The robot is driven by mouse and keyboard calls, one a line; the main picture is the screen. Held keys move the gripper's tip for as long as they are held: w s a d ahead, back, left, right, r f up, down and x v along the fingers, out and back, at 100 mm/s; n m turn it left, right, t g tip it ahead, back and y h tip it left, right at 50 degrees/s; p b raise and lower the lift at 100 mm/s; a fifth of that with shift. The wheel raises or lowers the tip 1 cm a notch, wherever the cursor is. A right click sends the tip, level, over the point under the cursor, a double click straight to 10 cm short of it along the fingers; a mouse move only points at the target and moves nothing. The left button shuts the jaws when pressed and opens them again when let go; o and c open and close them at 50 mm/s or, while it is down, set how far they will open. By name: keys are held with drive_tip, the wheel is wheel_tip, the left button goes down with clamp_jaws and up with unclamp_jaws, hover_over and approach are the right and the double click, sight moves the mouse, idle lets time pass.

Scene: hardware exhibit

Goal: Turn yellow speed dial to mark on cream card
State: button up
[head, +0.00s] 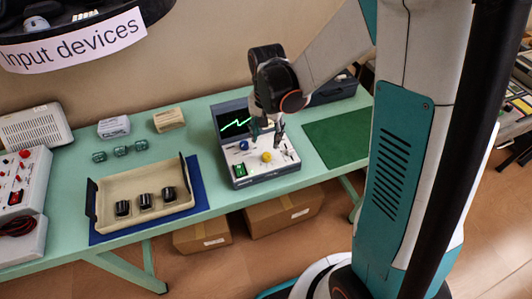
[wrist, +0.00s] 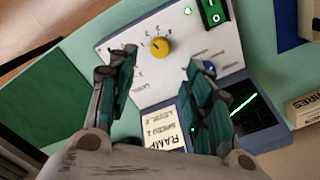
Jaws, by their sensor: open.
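The yellow speed dial (wrist: 161,47) is a round knob on the white panel of the control unit, with printed numbers around it; in the head view the yellow dial (head: 266,157) is low on the panel. The cream card (wrist: 166,137) leans or lies by the panel between my fingers; "RAMP" is readable upside down, but its smaller lines are not. My gripper (wrist: 162,62) is open and empty, its fingers spread either side of the dial's line of sight. In the head view my gripper (head: 266,134) hangs over the unit. No contact with the dial shows.
A blue knob (head: 243,145) and a green switch (head: 240,170) share the panel, below a screen with a green trace (head: 236,124). A green mat (head: 340,138) is right of the unit. A tray (head: 122,222) with black knobs stands left.

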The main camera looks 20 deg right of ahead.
sight(267, 155)
wheel_tip(267, 155, down, 9)
drive_tip(key=shift+f+b, duration=0.1)
drive_tip(key=shift+b, duration=1.15)
drive_tip(key=c, duration=1.1)
